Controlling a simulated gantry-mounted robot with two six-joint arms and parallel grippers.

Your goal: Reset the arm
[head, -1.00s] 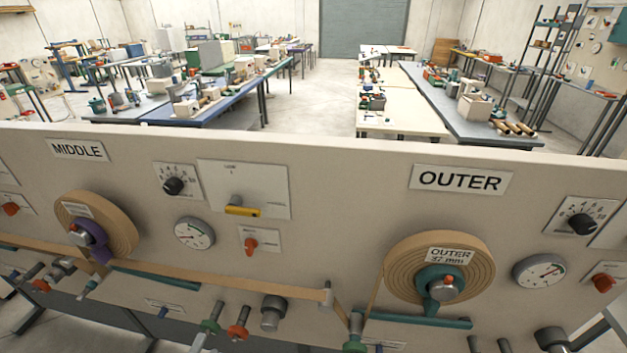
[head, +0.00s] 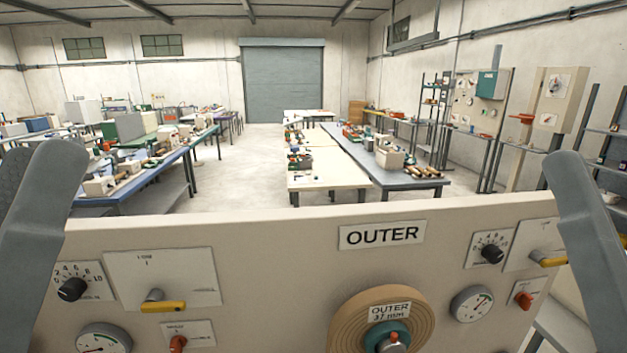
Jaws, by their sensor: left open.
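My left gripper (head: 58,165) shows in the head view as a grey, finger-like part that rises at the left edge and leans inward at its top. It is open, and nothing shows in it. A similar grey part (head: 585,210) of mine rises at the right edge, and its jaws cannot be made out. Both stand in front of the beige winder panel (head: 290,230) and near the camera. The OUTER coil (head: 345,320), a tan roll with a teal hub, sits low on the panel between them. It is cut off by the lower edge.
The panel carries an OUTER label (head: 382,235), black dials, a yellow lever (head: 163,307) and gauges (head: 472,304). Benches with parts (head: 330,180) stand beyond it. The floor between the bench rows is clear. A roller door (head: 284,80) is at the back.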

